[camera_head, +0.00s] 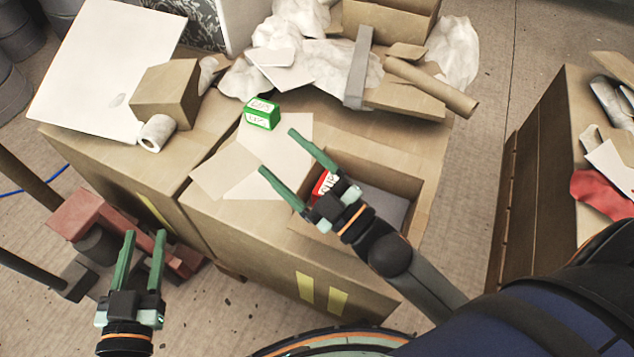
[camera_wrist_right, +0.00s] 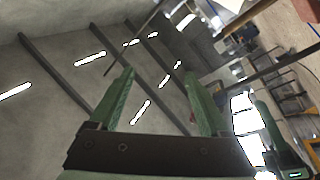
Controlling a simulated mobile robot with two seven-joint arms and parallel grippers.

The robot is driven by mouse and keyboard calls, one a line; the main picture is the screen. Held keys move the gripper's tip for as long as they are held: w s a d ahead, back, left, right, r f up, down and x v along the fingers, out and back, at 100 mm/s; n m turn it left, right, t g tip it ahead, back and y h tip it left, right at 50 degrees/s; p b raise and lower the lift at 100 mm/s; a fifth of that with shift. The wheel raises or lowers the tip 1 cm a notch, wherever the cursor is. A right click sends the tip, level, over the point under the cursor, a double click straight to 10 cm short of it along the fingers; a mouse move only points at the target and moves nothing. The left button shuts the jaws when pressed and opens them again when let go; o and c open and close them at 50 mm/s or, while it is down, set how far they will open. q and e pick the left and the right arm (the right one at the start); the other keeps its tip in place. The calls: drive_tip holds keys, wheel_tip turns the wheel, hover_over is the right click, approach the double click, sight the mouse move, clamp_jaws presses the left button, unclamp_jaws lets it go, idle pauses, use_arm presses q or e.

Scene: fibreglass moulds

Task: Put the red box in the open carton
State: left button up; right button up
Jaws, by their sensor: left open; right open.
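The open carton (camera_head: 424,197) is set in the front right of the cardboard-covered table, with a grey surface inside. The red box (camera_head: 321,184) shows as a small red and white patch at the left side of the carton's opening. My right gripper hides most of it, so I cannot tell how it rests. My right gripper (camera_head: 278,151) is open and empty above the carton's left side. It also shows in the right wrist view (camera_wrist_right: 159,76), with nothing between its fingers. My left gripper (camera_head: 145,233) is open and empty at the lower left, off the table.
A green box (camera_head: 262,113) stands on flat sheets behind the carton. A brown box (camera_head: 166,93), a white roll (camera_head: 157,133), crumpled paper (camera_head: 300,62) and a cardboard tube (camera_head: 431,87) lie further back. A second table stands right, with a red cloth (camera_head: 603,194).

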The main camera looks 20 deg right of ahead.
drive_tip(key=s+d+f+m+g+h, duration=0.1)
drive_tip(key=s+d+f+m+h, duration=0.2)
drive_tip(key=m, duration=0.5)
wheel_tip(320, 180, down, 2)
drive_tip(key=shift+d+f+g+h, duration=0.2)
drive_tip(key=shift+d+g+h, duration=0.2)
drive_tip(key=shift+h, duration=0.3)
